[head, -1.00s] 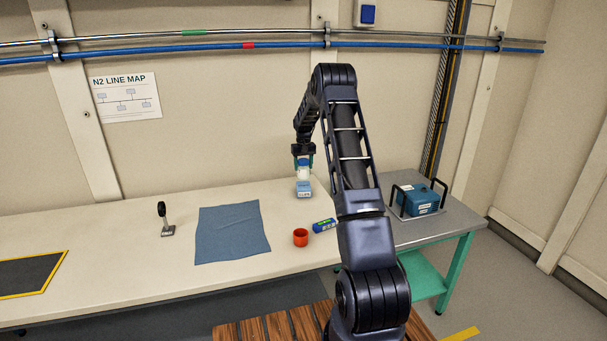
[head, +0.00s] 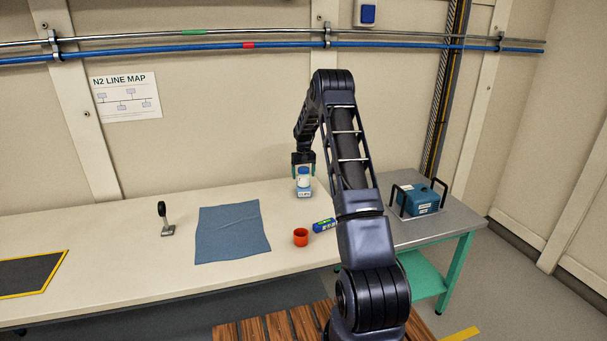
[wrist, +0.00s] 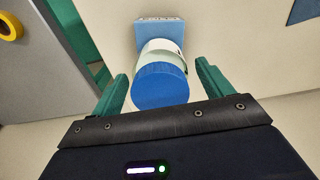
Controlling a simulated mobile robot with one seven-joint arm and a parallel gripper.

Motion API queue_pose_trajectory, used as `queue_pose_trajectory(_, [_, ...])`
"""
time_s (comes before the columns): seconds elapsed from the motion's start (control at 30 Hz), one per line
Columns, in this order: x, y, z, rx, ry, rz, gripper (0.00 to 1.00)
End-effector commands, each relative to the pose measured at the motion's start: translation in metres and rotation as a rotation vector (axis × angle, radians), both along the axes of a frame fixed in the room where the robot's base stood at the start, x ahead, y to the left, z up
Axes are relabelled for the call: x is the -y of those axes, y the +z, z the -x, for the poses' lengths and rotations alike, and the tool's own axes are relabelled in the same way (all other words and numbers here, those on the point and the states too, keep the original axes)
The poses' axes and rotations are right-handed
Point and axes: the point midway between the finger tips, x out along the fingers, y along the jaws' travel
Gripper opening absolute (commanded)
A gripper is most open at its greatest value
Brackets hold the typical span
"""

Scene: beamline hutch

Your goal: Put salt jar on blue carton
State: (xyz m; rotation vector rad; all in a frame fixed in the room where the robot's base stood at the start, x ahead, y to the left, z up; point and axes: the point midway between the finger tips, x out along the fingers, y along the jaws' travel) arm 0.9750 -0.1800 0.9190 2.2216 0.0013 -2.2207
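The salt jar (head: 304,178), white with a blue lid, stands on the small blue carton (head: 304,193) at the back of the bench. In the wrist view, the jar's blue lid (wrist: 160,86) faces me and hides much of its body, and the blue carton (wrist: 160,27) shows beyond it. My gripper (head: 304,170) is around the jar's upper part. Its green fingers, also in the wrist view (wrist: 160,82), are open, with a narrow gap on each side of the jar. The jar looks upright.
On the bench (head: 130,240) are a blue cloth (head: 232,232), a red cup (head: 300,237), a blue-green box (head: 324,225), a black-topped stand (head: 165,220) and a yellow-edged dark mat (head: 30,273). A blue case (head: 417,199) sits on the right table. The wall is close behind the jar.

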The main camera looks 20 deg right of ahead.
Motion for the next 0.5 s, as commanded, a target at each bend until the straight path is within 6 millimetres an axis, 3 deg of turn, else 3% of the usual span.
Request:
queue_pose_trajectory(0.27, [0.000, 0.002, 0.000, 0.000, 0.000, 0.000, 0.79])
queue_pose_trajectory(0.5, [0.000, 0.032, -0.001, 0.003, 0.000, 0.001, 0.79])
